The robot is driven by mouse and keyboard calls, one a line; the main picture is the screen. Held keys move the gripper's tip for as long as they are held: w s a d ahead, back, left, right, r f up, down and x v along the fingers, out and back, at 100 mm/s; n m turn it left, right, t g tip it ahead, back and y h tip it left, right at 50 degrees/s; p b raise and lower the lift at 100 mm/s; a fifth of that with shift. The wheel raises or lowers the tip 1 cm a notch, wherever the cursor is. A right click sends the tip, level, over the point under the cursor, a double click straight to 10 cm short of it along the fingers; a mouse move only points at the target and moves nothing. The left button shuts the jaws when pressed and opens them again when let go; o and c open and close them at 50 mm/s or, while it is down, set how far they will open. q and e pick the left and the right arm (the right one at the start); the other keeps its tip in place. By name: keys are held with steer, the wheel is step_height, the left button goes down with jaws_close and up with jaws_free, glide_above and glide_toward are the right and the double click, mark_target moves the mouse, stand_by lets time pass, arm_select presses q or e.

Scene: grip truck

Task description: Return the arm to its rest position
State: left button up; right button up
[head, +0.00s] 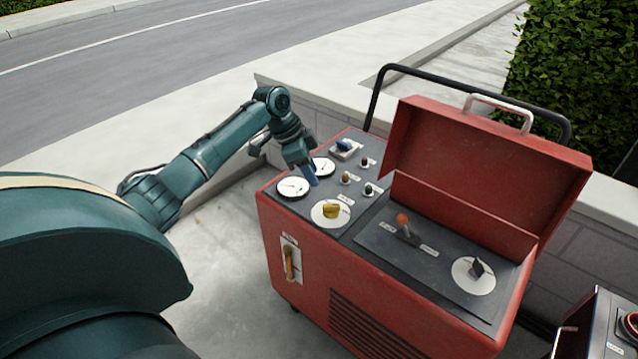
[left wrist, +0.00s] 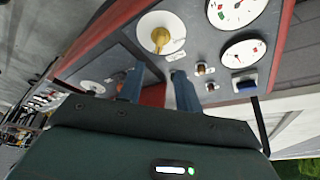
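My left arm (head: 215,150) reaches out from the left over the near-left part of a red machine (head: 380,290). My left gripper (head: 311,177) points down above the machine's control panel, close to two white dials (head: 292,187). In the left wrist view the two blue fingers of the gripper (left wrist: 158,88) stand apart with nothing between them, so it is open. The yellow knob (head: 331,210) on its white disc is just beside the gripper and also shows in the left wrist view (left wrist: 160,38). My right gripper is not in view.
The machine's red lid (head: 470,165) stands open, with a black rail (head: 440,75) behind it. An orange-tipped lever (head: 403,222) and a black knob (head: 477,268) sit on the lower panel. A low wall (head: 330,100) and a hedge (head: 575,70) lie behind. Another machine (head: 605,330) stands at lower right.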

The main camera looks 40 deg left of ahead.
arm_select(q)
steer(key=shift+v, duration=0.8)
steer(key=shift+d, duration=0.1)
